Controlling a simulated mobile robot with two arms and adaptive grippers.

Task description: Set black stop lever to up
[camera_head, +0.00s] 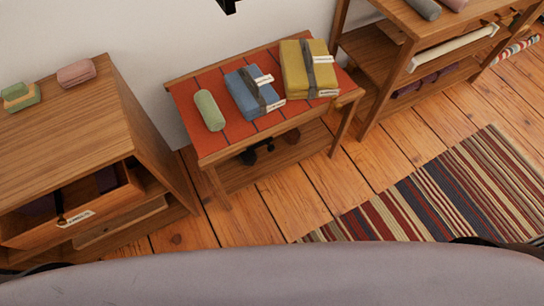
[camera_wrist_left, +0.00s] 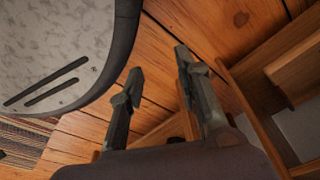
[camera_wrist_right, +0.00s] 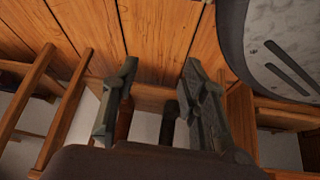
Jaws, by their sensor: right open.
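No part can be clearly identified as the black stop lever. In the head view a small black piece (camera_head: 229,5) is cut off by the top edge against the pale wall. Dark shapes (camera_head: 254,154) also show under the red-topped table, too small to identify. My left gripper (camera_wrist_left: 158,62) has its fingers apart and nothing between the tips, above the wooden floor. My right gripper (camera_wrist_right: 161,65) is open and empty, pointing at the floor boards. A dark upright piece (camera_wrist_right: 170,122) shows between its fingers, lower down. Neither gripper shows in the head view.
The red-topped table (camera_head: 222,147) bears a green roll (camera_head: 209,110), a blue bundle (camera_head: 248,92) and a yellow bundle (camera_head: 298,68). A wooden cabinet (camera_head: 80,110) with an open drawer stands left, a shelf unit (camera_head: 371,62) right. A striped rug (camera_head: 450,195) lies on the floor.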

